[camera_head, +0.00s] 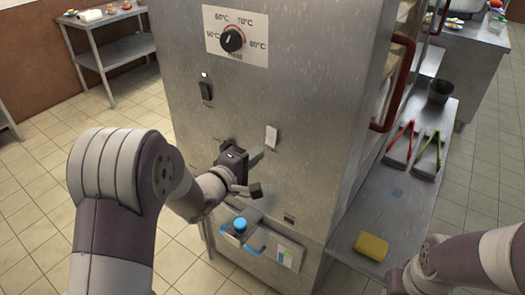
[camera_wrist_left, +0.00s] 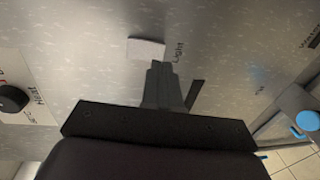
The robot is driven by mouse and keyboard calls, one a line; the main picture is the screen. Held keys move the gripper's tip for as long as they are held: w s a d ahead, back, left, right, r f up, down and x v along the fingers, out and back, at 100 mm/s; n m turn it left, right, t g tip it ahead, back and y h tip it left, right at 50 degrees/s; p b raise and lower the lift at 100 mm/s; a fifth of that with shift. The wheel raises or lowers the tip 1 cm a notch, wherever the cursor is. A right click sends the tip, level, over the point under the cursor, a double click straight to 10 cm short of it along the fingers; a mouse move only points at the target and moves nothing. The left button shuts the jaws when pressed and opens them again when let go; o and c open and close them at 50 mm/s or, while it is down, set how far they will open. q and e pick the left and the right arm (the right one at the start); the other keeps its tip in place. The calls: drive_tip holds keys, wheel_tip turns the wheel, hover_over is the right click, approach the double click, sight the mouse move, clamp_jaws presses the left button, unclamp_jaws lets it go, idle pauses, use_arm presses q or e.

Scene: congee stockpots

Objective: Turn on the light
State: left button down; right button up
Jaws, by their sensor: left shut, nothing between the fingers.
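The light switch (camera_head: 271,137) is a small white rocker on the steel front panel of the cabinet (camera_head: 300,90). In the left wrist view the white switch (camera_wrist_left: 147,48) sits beside the printed word "Light". My left gripper (camera_head: 260,154) is shut and empty, just below the switch and close to the panel. In the left wrist view its fingertips (camera_wrist_left: 160,66) point at the switch's lower edge; I cannot tell whether they touch it. No lit lamp is clear in view. Of my right arm only a part shows at the lower right; its gripper is not visible.
Above are a temperature knob (camera_head: 232,39) and a black rocker switch (camera_head: 205,90) under a white indicator. A steel side table (camera_head: 400,205) holds tongs, a dark cup (camera_head: 440,91) and a yellow sponge (camera_head: 371,246).

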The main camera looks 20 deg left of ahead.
sight(270, 144)
use_arm(q)
drive_tip(key=shift+x, duration=1.8)
